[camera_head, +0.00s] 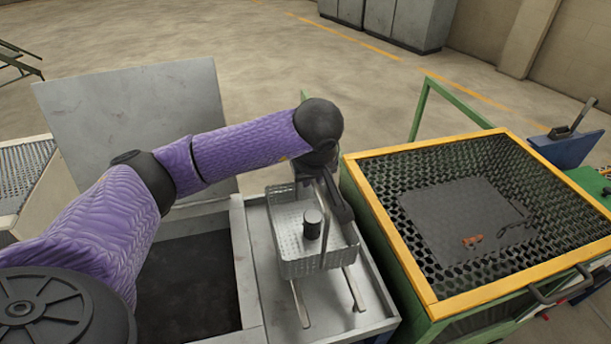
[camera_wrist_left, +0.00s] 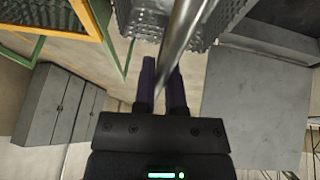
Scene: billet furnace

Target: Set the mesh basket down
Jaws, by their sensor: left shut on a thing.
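The mesh basket (camera_head: 290,266) is a pale, shallow perforated tray with a tall metal handle. It is over the grey metal table (camera_head: 377,310), above two light strips; I cannot tell whether it touches them. A dark cylinder (camera_head: 312,222) stands inside it. My left gripper (camera_head: 338,203) is at the handle, partly hidden by its own wrist. In the left wrist view its fingers (camera_wrist_left: 164,82) are shut on the round metal handle bar (camera_wrist_left: 184,32), with the basket's mesh (camera_wrist_left: 143,20) just beyond. My right gripper is not in view.
A yellow-rimmed green bin (camera_head: 432,306) with a mesh interior stands close to the right of the table. An open dark-floored tank (camera_head: 190,285) with a raised grey lid (camera_head: 130,115) lies left. Grey cabinets (camera_head: 400,20) stand far back. The front of the table is clear.

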